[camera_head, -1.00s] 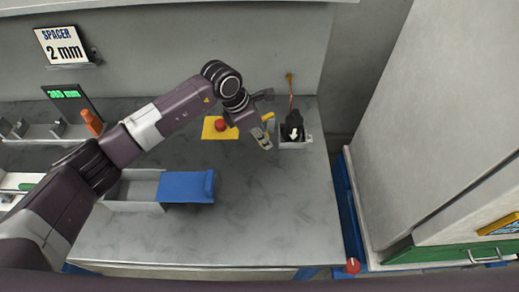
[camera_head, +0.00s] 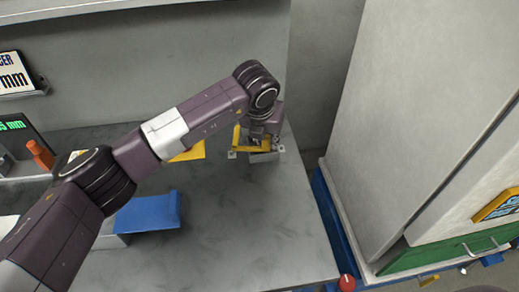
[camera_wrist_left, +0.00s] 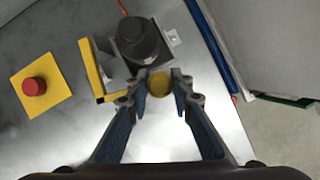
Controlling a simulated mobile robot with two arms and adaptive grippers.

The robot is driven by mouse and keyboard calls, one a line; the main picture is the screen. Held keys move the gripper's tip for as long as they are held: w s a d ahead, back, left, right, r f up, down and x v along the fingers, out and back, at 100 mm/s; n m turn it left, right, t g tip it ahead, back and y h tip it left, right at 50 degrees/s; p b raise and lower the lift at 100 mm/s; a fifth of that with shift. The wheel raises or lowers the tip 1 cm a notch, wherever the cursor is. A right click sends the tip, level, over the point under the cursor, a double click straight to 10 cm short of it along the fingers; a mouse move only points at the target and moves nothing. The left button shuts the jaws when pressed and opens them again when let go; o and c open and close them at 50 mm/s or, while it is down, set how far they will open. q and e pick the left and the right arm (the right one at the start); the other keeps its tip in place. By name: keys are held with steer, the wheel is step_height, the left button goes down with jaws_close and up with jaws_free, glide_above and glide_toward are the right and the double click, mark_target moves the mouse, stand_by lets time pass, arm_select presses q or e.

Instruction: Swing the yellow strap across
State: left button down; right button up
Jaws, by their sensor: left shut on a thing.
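The yellow strap (camera_head: 252,149) shows below my left gripper (camera_head: 257,133) in the head view, along the near side of the grey holder (camera_head: 266,157). In the left wrist view the strap (camera_wrist_left: 93,70) stands left of the black device (camera_wrist_left: 140,44) in the holder. My left gripper (camera_wrist_left: 160,86) is shut on a round yellow knob (camera_wrist_left: 159,84), which seems to belong to the strap; the link between them is hard to see. My wrist hides the device in the head view. My right gripper is not in view.
A red button on a yellow plate (camera_wrist_left: 34,87) is left of the holder. The bench's right edge is close to the holder, with a tall grey cabinet (camera_head: 430,110) beyond.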

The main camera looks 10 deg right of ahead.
arm_select(q)
steer(key=shift+w+d+n+b, duration=0.3)
steer(key=shift+d+n+b, duration=0.1)
steer(key=shift+d+n, duration=0.1)
steer(key=c, duration=1.7)
jaws_free()
steer(key=shift+a, duration=0.1)
steer(key=shift+v, duration=6.05)
steer(key=shift+s, duration=0.1)
